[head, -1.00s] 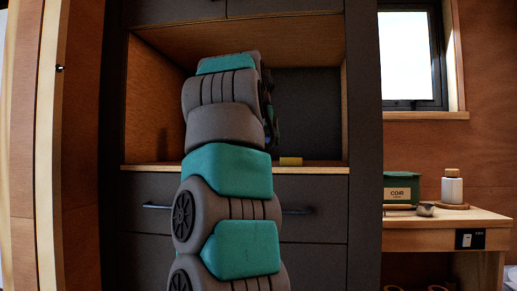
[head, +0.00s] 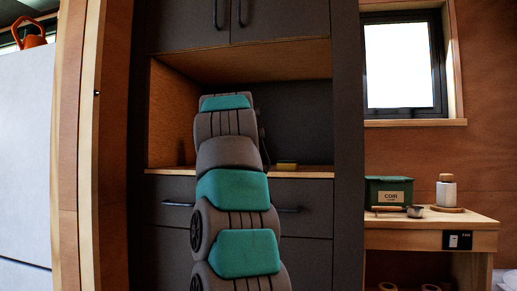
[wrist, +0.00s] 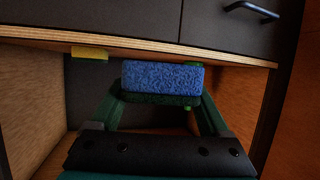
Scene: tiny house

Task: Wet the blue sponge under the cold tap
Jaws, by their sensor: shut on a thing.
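The blue sponge (wrist: 162,77) is in the wrist view, with a dark green layer along one long side. My gripper (wrist: 157,98) is shut on it, one dark green finger at each end. The sponge is held in front of the wooden niche, apart from its shelf as far as I can tell. In the head view my own arm hides the gripper and the sponge. No tap shows in either view.
A yellow block with a dark layer (head: 287,165) lies on the niche shelf (head: 305,174), right of my arm. A side table (head: 480,224) at the right holds a green COIR box (head: 388,182) and a white bottle (head: 446,192). Grey drawers and cupboards frame the niche.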

